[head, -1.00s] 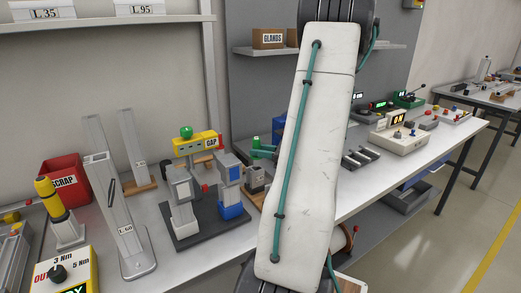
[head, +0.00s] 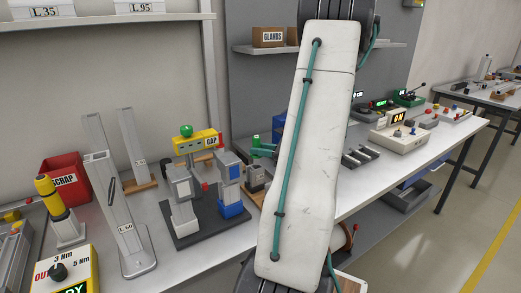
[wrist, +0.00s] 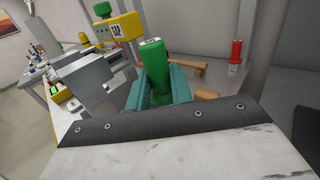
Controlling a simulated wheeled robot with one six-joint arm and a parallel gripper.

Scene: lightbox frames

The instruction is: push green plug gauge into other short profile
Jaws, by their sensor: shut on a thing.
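The green plug gauge (wrist: 154,55), with a small label on its top end, stands between the teal jaws of my gripper (wrist: 161,80) in the wrist view. A tall grey profile marked L.60 (head: 104,190) stands upright on a foot at the left of the bench. Another grey profile (head: 130,140) stands behind it on a wooden base. I cannot tell which is the other short profile.
A red SCRAP bin (head: 65,180) and a yellow-topped tool (head: 50,195) stand at the left. A digital readout (head: 398,136) stands at the right.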

